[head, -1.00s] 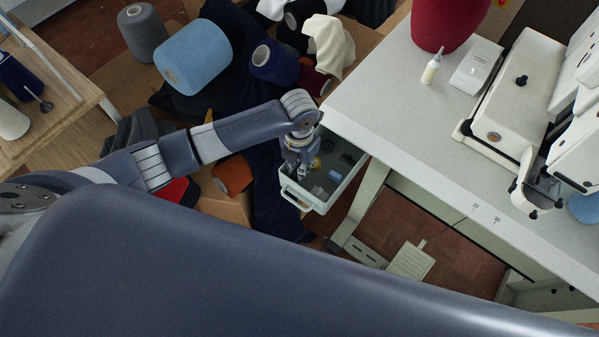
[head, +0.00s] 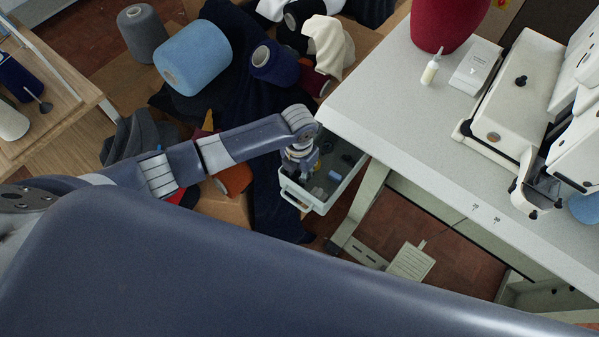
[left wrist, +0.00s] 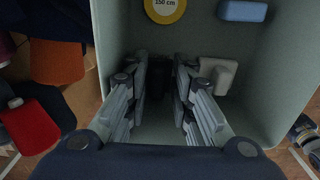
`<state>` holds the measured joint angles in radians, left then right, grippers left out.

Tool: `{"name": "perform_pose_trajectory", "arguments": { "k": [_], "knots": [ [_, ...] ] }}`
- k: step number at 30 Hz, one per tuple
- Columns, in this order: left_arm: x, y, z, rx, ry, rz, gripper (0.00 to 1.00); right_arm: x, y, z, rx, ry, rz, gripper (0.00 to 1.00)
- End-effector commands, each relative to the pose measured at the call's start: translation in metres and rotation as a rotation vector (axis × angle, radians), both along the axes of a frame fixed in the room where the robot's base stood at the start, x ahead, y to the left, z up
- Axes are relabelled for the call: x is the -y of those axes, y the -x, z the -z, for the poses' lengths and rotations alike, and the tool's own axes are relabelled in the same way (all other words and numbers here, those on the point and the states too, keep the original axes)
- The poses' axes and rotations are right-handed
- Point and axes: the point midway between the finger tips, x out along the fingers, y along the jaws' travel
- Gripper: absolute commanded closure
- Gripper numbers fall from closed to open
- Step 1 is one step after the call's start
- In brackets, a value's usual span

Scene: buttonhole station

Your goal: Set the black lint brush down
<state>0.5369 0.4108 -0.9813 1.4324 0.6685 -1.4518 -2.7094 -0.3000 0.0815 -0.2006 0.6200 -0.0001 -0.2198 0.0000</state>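My left gripper (head: 303,178) reaches down into the pale green bin (head: 308,199) beside the table. In the left wrist view the left gripper (left wrist: 159,82) points at the bin's floor, with a black thing, seemingly the lint brush (left wrist: 159,78), upright between its fingertips. The fingers look closed against its two sides; their shadow hides the contact and the brush's lower end. In the head view the gripper hides the brush. My right gripper is in neither view.
The bin also holds a yellow tape roll (left wrist: 165,6), a blue block (left wrist: 243,11) and a pale grey piece (left wrist: 218,74) close to the right finger. The white table's edge (head: 345,130) is right of the arm. Yarn cones and fabric lie behind and left.

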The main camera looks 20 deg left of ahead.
Motion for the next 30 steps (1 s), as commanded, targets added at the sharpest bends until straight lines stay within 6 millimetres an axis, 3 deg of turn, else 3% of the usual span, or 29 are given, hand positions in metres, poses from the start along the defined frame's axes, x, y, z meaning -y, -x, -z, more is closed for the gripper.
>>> {"name": "perform_pose_trajectory", "arguments": {
  "k": [8, 21, 30],
  "knots": [
    [0.0, -0.001, -0.009, 0.002, 0.001, 0.0, 0.77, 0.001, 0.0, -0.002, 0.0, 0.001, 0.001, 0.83],
    [-0.001, 0.0, -0.096, 0.003, 0.0, 0.002, 0.77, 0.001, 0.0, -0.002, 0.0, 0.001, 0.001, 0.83],
    [-0.001, 0.001, -0.122, -0.001, 0.0, -0.001, 0.77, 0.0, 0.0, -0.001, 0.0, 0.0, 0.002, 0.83]
  ]
}}
